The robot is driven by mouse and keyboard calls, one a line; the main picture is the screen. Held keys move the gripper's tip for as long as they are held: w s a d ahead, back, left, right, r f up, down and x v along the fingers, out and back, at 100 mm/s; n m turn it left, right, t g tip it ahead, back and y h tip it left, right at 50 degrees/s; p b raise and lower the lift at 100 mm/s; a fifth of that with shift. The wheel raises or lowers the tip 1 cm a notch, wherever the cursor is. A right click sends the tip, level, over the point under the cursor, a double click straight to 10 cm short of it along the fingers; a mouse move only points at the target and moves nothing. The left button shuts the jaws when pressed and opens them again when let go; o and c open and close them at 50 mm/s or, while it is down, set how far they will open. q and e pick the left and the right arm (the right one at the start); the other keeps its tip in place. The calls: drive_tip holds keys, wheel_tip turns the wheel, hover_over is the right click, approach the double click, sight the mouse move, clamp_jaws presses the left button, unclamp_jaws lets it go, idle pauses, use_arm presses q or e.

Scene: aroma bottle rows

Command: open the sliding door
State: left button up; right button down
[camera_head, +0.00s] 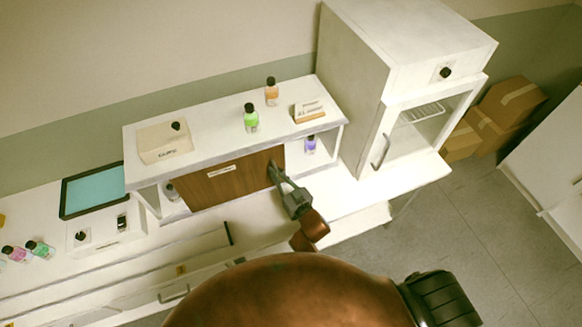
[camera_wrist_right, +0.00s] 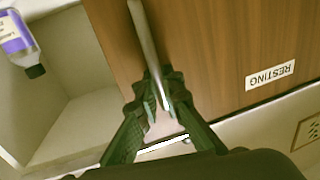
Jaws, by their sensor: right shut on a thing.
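The brown wooden sliding door (camera_head: 232,181) fills the middle of the low white shelf unit and also shows in the right wrist view (camera_wrist_right: 225,45). Its label reads RESTING (camera_wrist_right: 270,75). A slim metal bar handle (camera_wrist_right: 146,38) stands near one side edge of the door. My right gripper (camera_head: 274,172) is at the door's right end, its fingers shut around the handle in the right wrist view (camera_wrist_right: 158,100). Compartments at both ends of the door are open to view. My left gripper is not in view.
A purple bottle (camera_head: 310,145) stands in the right compartment, and another bottle (camera_head: 171,191) in the left one. Green (camera_head: 251,121) and orange (camera_head: 272,95) bottles stand on the shelf top (camera_head: 215,130). A tall white cabinet (camera_head: 365,85) stands close on the right.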

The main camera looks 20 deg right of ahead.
drive_tip(key=shift+a, duration=0.75)
drive_tip(key=c, duration=2.1)
unclamp_jaws()
drive_tip(key=v, duration=1.2)
drive_tip(key=shift+s, duration=0.1)
